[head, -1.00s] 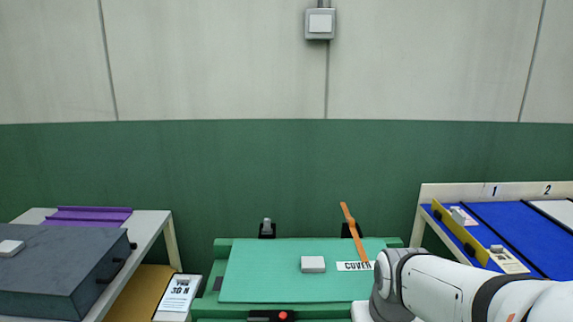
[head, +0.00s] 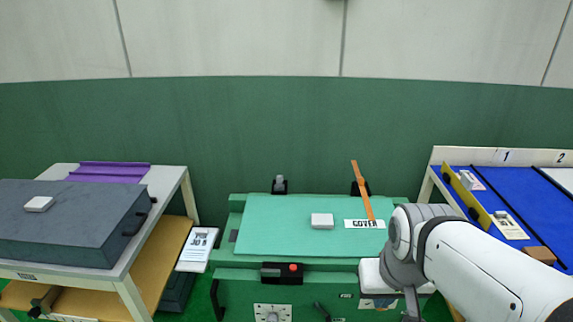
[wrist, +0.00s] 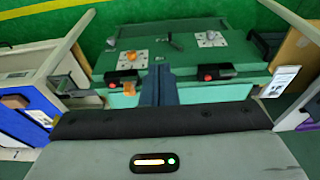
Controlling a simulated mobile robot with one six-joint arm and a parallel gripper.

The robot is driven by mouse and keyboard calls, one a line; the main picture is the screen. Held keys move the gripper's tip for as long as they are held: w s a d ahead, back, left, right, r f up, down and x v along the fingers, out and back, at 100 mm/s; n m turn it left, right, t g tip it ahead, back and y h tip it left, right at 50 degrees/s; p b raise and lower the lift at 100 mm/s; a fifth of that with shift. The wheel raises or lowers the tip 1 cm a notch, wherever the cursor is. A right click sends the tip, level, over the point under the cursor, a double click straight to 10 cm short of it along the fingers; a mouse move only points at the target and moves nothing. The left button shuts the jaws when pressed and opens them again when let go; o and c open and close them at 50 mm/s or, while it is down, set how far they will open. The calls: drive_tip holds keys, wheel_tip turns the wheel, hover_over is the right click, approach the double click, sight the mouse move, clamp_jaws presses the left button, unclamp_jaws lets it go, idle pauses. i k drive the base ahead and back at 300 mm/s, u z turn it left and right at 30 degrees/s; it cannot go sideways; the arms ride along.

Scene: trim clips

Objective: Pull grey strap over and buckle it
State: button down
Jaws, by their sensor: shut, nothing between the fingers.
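A green chest (head: 340,292) with a lighter green lid (head: 270,240) stands in the middle of the head view. A short grey piece (head: 279,183), perhaps the end of the grey strap, shows in the black mount at the lid's back left; the rest is hidden. A black buckle (head: 275,273) with a red button sits on the chest's front left. The wrist view sees the chest upside down, with this left buckle (wrist: 217,72) and a right buckle (wrist: 126,80). My gripper (wrist: 160,78) is shut and empty, between the two buckles in that view.
An orange strap (head: 361,185) stands up at the lid's back right. A small grey block (head: 322,221) lies on the lid. A dark case (head: 65,225) rests on the left bench. A blue-topped table (head: 515,205) stands right. My arm covers the chest's right front.

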sight(278, 186)
drive_tip(key=k, duration=0.6)
drive_tip(key=u, duration=0.35)
drive_tip(key=i, duration=1.6)
drive_tip(key=u, duration=0.05)
